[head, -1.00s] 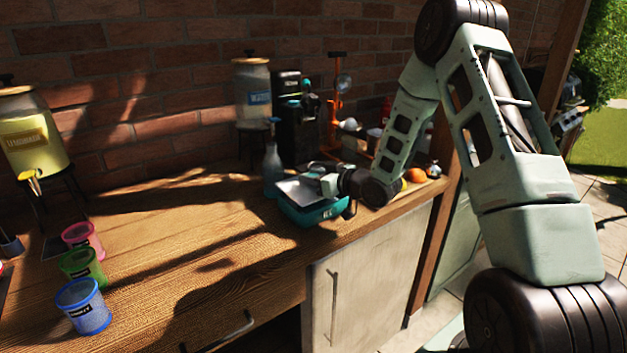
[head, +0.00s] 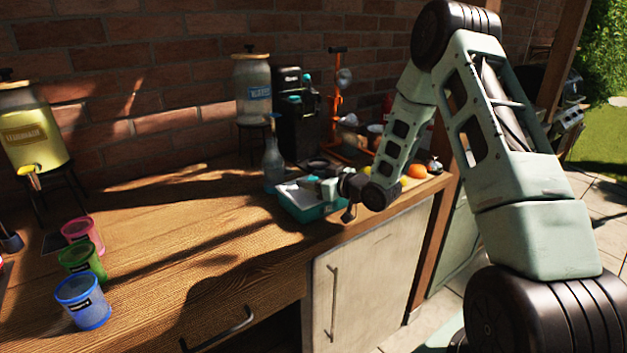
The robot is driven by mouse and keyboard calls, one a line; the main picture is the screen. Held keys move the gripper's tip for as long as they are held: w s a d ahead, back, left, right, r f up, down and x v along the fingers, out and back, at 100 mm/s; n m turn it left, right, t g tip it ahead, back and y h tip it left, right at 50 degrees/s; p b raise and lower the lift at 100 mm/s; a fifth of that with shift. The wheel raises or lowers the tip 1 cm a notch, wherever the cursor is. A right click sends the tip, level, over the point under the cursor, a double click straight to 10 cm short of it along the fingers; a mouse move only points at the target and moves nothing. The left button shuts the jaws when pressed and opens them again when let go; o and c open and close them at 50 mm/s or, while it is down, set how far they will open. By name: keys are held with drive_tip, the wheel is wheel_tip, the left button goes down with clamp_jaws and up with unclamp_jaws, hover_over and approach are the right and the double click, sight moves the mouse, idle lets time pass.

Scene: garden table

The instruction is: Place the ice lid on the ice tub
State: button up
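The teal ice tub (head: 305,213) stands on the wooden counter near its front edge, right of the middle. A pale, flat surface (head: 291,194) shows within its teal rim. I cannot tell whether this is the ice lid or the tub's contents. My gripper (head: 322,188) reaches in from the right, low over the tub's right side. Its fingers are small and blend with the tub, so I cannot tell if they are open or hold the lid.
A spray bottle (head: 273,162) stands just behind the tub, with a black machine (head: 297,120) and a glass dispenser (head: 252,92) further back. An orange fruit (head: 417,171) lies right of my wrist. Pink, green and blue cups (head: 83,303) stand at left. The counter's middle is clear.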

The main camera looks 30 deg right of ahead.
drive_tip(key=shift+r+p, duration=0.3)
drive_tip(key=b+v, duration=0.3)
drive_tip(key=v, duration=0.9)
drive_tip(key=s+a+n+g+h, duration=0.15)
drive_tip(key=a+g, duration=0.55)
drive_tip(key=a, duration=1.1)
drive_tip(key=s+a+r+n+g+h, duration=0.1)
drive_tip(key=s+a+g, duration=0.3)
drive_tip(key=s, duration=0.9)
drive_tip(key=s+a+r+n+g+h, duration=0.1)
drive_tip(key=s+a+g, duration=0.3)
drive_tip(key=s+a, duration=0.5)
drive_tip(key=s+n, duration=0.1)
drive_tip(key=s, duration=0.3)
drive_tip(key=shift+s+a, duration=0.25)
drive_tip(key=shift+a, duration=0.15)
